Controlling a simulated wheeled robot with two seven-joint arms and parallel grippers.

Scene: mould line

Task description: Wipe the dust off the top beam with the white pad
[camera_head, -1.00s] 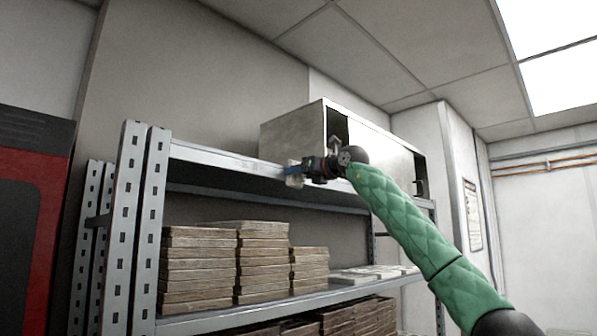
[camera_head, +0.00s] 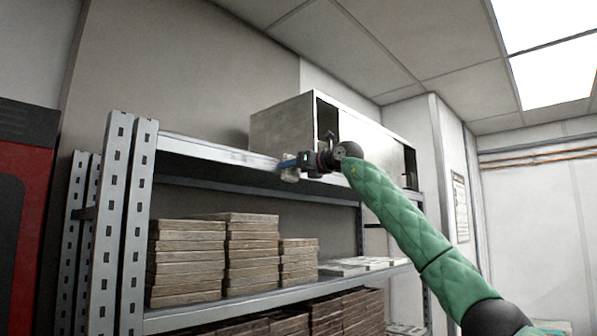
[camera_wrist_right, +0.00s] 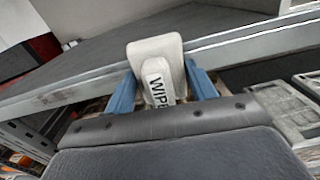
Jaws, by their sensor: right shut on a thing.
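The top beam (camera_head: 215,153) is the grey metal front edge of the shelf rack, running from the left post toward the right. Greyish marks show on it left of the pad. My right gripper (camera_head: 293,163) is at the beam, shut on the white pad (camera_head: 290,174). In the right wrist view, the pad (camera_wrist_right: 155,52) is pale, has "WIP" lettering on its handle and sits between the blue fingers (camera_wrist_right: 162,88). The beam (camera_wrist_right: 75,88) passes behind the pad there, and the pad seems to lie against it. My left gripper is not in view.
A metal cabinet (camera_head: 283,130) stands on the top shelf, close behind my right gripper. Stacks of brown slabs (camera_head: 187,262) fill the shelf below, with pale flat blocks (camera_head: 345,267) at its right. A perforated post (camera_head: 133,225) stands at the left end.

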